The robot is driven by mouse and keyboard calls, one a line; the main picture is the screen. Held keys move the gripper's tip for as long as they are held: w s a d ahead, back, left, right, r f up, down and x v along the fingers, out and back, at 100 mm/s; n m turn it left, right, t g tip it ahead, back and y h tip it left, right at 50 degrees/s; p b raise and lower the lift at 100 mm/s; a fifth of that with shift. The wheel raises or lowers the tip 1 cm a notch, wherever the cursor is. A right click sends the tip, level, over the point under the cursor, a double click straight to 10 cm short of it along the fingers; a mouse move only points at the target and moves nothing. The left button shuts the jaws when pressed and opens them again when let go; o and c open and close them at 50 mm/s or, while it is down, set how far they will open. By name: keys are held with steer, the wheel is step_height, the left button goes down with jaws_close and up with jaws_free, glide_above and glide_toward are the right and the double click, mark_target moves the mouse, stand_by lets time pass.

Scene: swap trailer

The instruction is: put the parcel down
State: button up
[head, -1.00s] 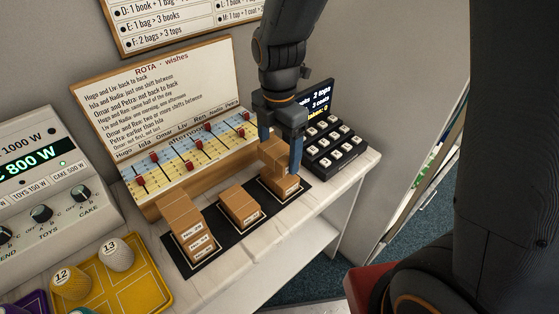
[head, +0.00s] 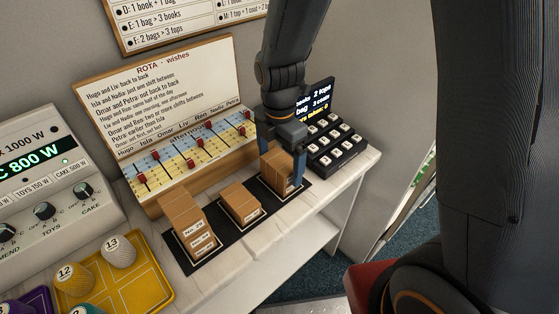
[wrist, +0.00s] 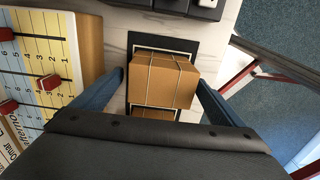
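A brown cardboard parcel (head: 276,160), tied with string, sits on top of the stack at the right end of the black mat. My gripper (head: 283,160) reaches down over this stack with one blue finger on each side of the parcel. In the wrist view, my gripper (wrist: 161,74) looks open: a narrow gap shows at the parcel's left side, and the right finger is very close to it. The inner finger faces are partly hidden.
A keypad (head: 333,143) stands close to the right. The slider board (head: 170,160) is behind. The white counter (head: 309,212) ends just in front.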

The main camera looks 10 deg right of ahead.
mark_target(280, 160)
step_height(280, 160, up, 12)
steer(key=b, duration=0.2)
steer(key=s+d+f+m, duration=0.2)
steer(key=d+m, duration=0.2)
steer(key=m, duration=0.4)
steer(key=s+d+f+m, duration=0.2)
steer(key=s+d+m, duration=0.1)
steer(key=m, duration=0.5)
steer(key=s+d+f+m+t, duration=0.1)
steer(key=s+d+f+m, duration=0.1)
steer(key=d+m, duration=0.3)
steer(key=f+m, duration=0.1)
steer(key=m, duration=0.2)
steer(key=shift+s+d+m, duration=0.3)
steer(key=shift+d+m, duration=0.1)
